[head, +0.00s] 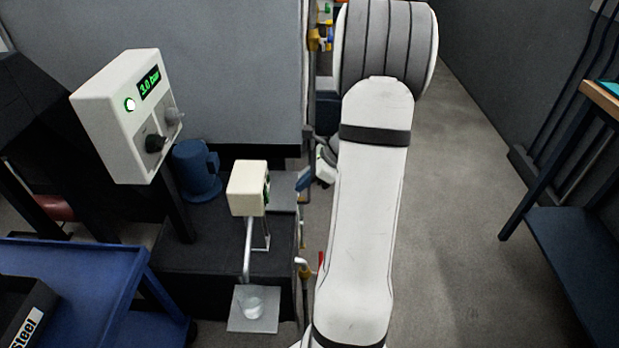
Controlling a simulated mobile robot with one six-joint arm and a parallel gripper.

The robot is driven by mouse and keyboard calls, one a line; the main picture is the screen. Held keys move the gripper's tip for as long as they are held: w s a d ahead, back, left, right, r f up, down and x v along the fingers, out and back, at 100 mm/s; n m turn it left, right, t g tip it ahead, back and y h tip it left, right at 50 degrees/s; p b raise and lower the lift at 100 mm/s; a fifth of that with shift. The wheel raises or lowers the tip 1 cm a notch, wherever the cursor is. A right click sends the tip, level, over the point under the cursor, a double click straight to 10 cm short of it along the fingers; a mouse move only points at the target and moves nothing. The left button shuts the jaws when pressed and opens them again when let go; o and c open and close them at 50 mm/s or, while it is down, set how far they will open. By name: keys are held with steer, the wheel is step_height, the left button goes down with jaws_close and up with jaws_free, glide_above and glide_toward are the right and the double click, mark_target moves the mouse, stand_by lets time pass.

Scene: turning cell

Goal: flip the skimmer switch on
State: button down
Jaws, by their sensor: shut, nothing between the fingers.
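A cream box (248,188), which looks like the skimmer, stands on the dark tank top (215,232). A grey pipe (247,250) runs down from its front. A small dark and green part (267,190) shows edge-on on its right side; I cannot tell whether this is the switch or how it is set. My gripper (303,181) is to the right of the box, with a gap between them in the picture. Its fingers are shut and empty, pointing left toward the box. My arm partly hides what is behind it.
A clear cup (251,304) sits on a plate below the pipe.

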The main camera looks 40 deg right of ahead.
mark_target(267, 195)
steer(key=w+a+f+b, duration=0.1)
steer(key=w+a+f, duration=0.3)
steer(key=a, duration=0.1)
steer(key=shift+a, duration=0.2)
steer(key=shift+a, duration=0.1)
stand_by(0.4)
